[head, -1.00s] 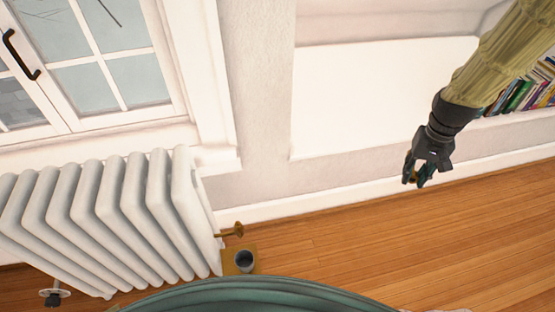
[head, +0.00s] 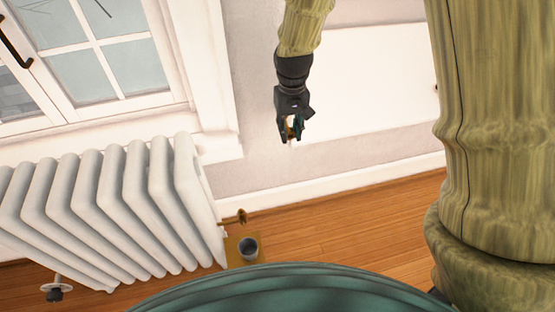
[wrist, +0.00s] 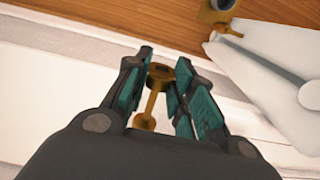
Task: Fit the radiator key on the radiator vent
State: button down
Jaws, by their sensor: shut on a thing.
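My gripper (head: 291,133) is up in front of the wall, to the right of and above the radiator's end in the head view. In the wrist view my gripper (wrist: 161,78) is shut on the brass radiator key (wrist: 153,103), which lies between the teal finger pads. In the head view the key is small and mostly hidden by the fingers. The brass radiator vent (head: 236,217) sticks out from the right end of the white radiator (head: 160,205). The vent also shows in the wrist view (wrist: 229,32), near the top right, apart from the key.
A small brass-coloured stand (head: 236,262) with a grey cup (head: 248,247) sits below the vent. A valve (head: 57,289) is at the radiator's lower left. A window (head: 95,50) is above the radiator. The wooden floor (head: 340,218) to the right is clear.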

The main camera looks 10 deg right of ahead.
notch_tip(320, 180, down, 12)
jog(key=b, duration=1.1)
jog(key=shift+f, duration=0.15)
jog(key=shift+w+a, duration=0.1)
jog(key=shift+a, duration=0.3)
